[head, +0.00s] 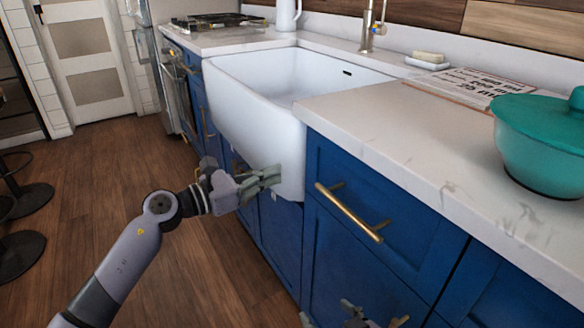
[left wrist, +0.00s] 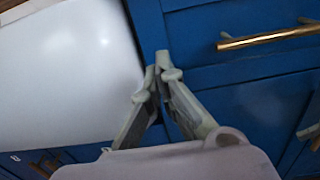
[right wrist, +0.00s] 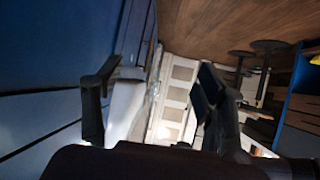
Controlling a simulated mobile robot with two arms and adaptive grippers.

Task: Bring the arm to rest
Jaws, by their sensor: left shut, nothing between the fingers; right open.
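My left gripper (head: 272,176) is shut and empty. It is in front of the lower front corner of the white apron sink, and in the left wrist view its fingertips (left wrist: 161,72) meet in front of the blue cabinet edge beside the sink. I cannot tell whether they touch it. My left arm reaches in from the lower left. My right gripper shows only in part at the bottom edge of the head view, low in front of the blue cabinets. In the right wrist view my right gripper (right wrist: 155,95) is open, with nothing between its fingers.
The white sink (head: 250,118) and blue cabinet front (head: 345,270) stand close to my grippers. A brass drawer handle (head: 348,212) juts out. A teal pot (head: 540,150) stands on the counter (head: 400,120). Stools (head: 22,200) stand at left; the wooden floor between is clear.

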